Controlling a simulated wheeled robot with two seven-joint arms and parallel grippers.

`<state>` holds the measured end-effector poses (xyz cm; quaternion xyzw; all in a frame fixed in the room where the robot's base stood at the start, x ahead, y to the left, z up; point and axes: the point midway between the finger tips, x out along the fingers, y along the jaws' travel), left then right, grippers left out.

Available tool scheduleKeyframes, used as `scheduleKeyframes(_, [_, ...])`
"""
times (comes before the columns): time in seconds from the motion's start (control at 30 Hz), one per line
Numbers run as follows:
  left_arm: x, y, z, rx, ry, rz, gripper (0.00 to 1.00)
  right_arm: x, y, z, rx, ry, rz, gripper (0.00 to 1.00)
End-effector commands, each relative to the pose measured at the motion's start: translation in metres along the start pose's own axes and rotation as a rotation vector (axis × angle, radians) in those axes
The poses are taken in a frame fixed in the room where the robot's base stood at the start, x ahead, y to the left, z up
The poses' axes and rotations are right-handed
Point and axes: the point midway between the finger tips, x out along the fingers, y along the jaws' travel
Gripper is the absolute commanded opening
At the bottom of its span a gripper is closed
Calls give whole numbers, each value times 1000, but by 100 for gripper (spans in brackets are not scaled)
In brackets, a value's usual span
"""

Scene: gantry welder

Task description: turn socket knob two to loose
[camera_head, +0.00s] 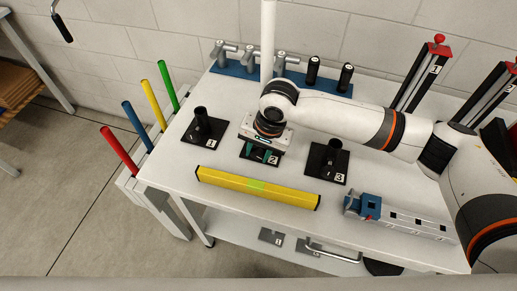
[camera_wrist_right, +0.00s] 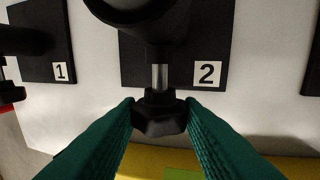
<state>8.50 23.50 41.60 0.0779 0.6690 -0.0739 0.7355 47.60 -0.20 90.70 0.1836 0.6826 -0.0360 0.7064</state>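Socket two stands on a black plate marked 2 (camera_head: 273,157), in the middle of three sockets on the white table. In the head view my right arm and gripper (camera_head: 262,150) cover most of it from above. In the right wrist view the black socket knob two (camera_wrist_right: 160,117) sits on a short metal stem that comes out of the dark socket body (camera_wrist_right: 150,20). My right gripper's teal fingers (camera_wrist_right: 160,105) are on both sides of the knob and appear to touch it. The plate also shows in the wrist view (camera_wrist_right: 218,50). My left gripper is not in view.
Socket one (camera_head: 202,127) and socket three (camera_head: 328,162) stand on either side. A yellow bar (camera_head: 258,188) lies in front. A blue rack (camera_head: 232,68) stands at the back, and a blue and white part (camera_head: 400,218) lies front right. Coloured rods (camera_head: 152,105) stand left.

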Motion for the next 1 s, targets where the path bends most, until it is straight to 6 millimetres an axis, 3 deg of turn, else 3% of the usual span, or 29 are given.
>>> scheduleKeyframes(0.27, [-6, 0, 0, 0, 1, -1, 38, -2, 1, 0, 0, 1, -15, 11])
scheduleKeyframes(0.7, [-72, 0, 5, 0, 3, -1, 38, -7, 8, -2, 1, 5, -263, 11])
scheduleKeyframes(1.0, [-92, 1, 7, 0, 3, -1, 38, -1, 9, -1, 1, 3, -475, 11])
